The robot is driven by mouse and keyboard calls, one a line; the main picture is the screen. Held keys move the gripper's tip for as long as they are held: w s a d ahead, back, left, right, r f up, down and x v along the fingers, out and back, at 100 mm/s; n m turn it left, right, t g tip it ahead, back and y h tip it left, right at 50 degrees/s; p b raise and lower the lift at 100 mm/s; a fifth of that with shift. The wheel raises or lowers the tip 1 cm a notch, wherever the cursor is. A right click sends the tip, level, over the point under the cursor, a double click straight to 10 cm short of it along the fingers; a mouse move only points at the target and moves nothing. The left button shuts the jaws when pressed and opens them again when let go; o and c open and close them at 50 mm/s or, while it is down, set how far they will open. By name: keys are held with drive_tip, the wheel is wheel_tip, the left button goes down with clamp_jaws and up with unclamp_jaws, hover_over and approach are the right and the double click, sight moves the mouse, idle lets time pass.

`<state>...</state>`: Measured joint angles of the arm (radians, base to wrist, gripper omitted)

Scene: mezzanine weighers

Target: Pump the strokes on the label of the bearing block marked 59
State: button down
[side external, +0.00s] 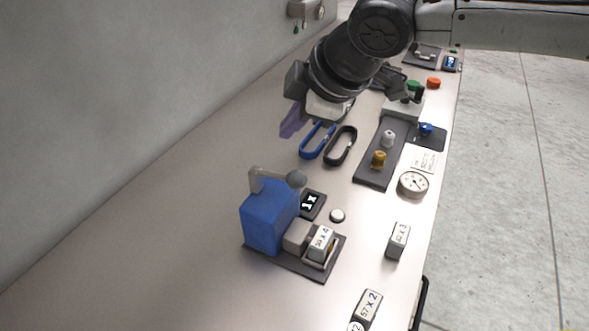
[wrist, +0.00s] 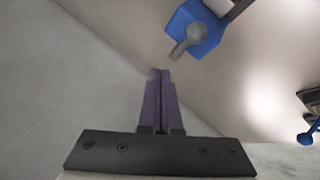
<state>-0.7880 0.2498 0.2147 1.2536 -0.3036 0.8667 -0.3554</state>
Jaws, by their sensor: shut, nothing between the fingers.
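A blue pump box (side external: 265,222) stands on a dark plate (side external: 292,262), with a grey lever (side external: 270,178) ending in a round knob on top. It also shows at the top of the wrist view (wrist: 205,22). A labelled block (side external: 320,240) sits in a holder on the plate; its label ends in "x 4", its first number too small to be sure. Another block (side external: 398,240) on the right reads "x 3", and a front one (side external: 368,303) reads "57 x 2". I cannot tell which is 59. My gripper (side external: 290,124), with purple fingers, is shut and empty, above and behind the pump, apart from the lever.
A black "1x" tile (side external: 312,204) and a round white button (side external: 337,215) lie beside the pump. Blue (side external: 317,141) and black (side external: 341,147) carabiners, a tray with knobs (side external: 371,172) and a dial gauge (side external: 413,184) lie beyond. The wall stands left; the left bench is clear.

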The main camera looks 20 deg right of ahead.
sight(298, 173)
idle(0.6)
drive_tip(key=r, duration=0.3)
drive_tip(key=shift+w+a+r, duration=0.25)
drive_tip(key=shift+a+r, duration=0.05)
drive_tip(key=shift+r, duration=0.1)
drive_tip(key=shift+s+d+f, duration=0.2)
drive_tip(key=shift+f, duration=1.25)
drive_tip(key=shift+s+d+f, duration=0.2)
drive_tip(key=shift+f, duration=1.25)
drive_tip(key=shift+s+d+f, duration=0.2)
drive_tip(key=shift+f, duration=1.25)
drive_tip(key=shift+f, duration=0.15)
drive_tip(key=shift+d+f, duration=0.1)
drive_tip(key=shift+f, duration=0.15)
